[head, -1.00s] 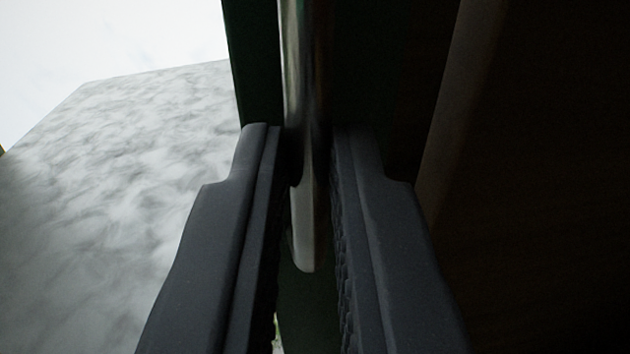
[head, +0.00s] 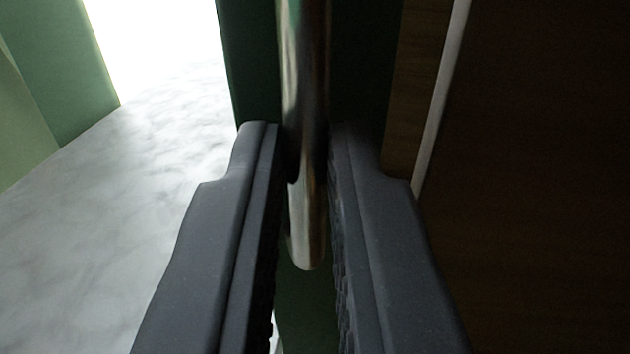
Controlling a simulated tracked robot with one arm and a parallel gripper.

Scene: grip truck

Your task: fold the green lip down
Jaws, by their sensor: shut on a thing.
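My gripper (head: 304,190) is shut on a shiny metal bar handle (head: 304,60), with one dark finger on each side of it. The handle runs from the top of the view down between the fingers and ends in a rounded bend. Behind it is a dark green panel (head: 255,60), which looks like the green lip. The fingers hide parts of the panel, and its full outline is not in view.
A pale marbled surface (head: 130,200) spreads on the left. A green upright part (head: 65,70) stands at the upper left beside a bright white gap. A dark brown wooden surface (head: 540,180) with a light edge strip (head: 440,90) fills the right.

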